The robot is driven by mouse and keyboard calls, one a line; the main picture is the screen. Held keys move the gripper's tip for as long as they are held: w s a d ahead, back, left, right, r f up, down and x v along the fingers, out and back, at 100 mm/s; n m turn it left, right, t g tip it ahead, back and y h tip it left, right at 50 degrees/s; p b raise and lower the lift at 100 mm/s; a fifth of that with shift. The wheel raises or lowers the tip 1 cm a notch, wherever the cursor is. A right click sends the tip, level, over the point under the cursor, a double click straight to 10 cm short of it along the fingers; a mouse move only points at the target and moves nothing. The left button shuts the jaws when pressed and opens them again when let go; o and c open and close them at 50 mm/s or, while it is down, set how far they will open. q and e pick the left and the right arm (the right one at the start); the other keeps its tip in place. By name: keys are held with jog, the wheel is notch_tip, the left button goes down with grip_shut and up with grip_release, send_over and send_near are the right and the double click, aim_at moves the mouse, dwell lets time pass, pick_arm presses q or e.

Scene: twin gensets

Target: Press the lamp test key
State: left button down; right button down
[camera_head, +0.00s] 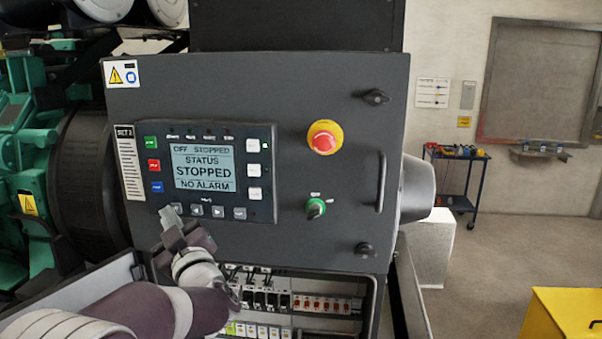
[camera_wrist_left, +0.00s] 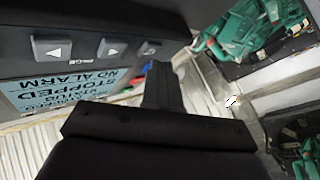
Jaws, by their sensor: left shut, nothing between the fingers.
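The controller (camera_head: 205,172) on the dark panel has a lit screen (camera_head: 202,167) reading "STATUS STOPPED NO ALARM". A row of grey keys runs below the screen, including two arrow keys (camera_head: 218,212). My left gripper (camera_head: 169,216) is shut and empty, its tip at the leftmost key of this row. The left wrist view shows the shut fingers (camera_wrist_left: 159,88) just short of or against a small key (camera_wrist_left: 150,47) beside an arrow key (camera_wrist_left: 111,47). I cannot tell whether they touch. No label reading lamp test is legible. My right gripper is not in view.
A red emergency stop (camera_head: 324,140) and a green selector switch (camera_head: 316,208) sit right of the controller. An open bay with breakers (camera_head: 285,299) lies below. Green engine parts (camera_head: 35,155) stand at left. A blue tool trolley (camera_head: 458,178) stands beyond.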

pick_arm(q)
jog(key=shift+w, duration=0.45)
dwell(0.7)
jog(key=shift+s+b, duration=0.65)
jog(key=shift+s, duration=0.3)
jog(key=s, duration=0.2)
jog(key=s+b, duration=0.1)
jog(key=s, duration=0.1)
jog(key=s+a+b, duration=0.1)
jog(key=shift+s, duration=0.4)
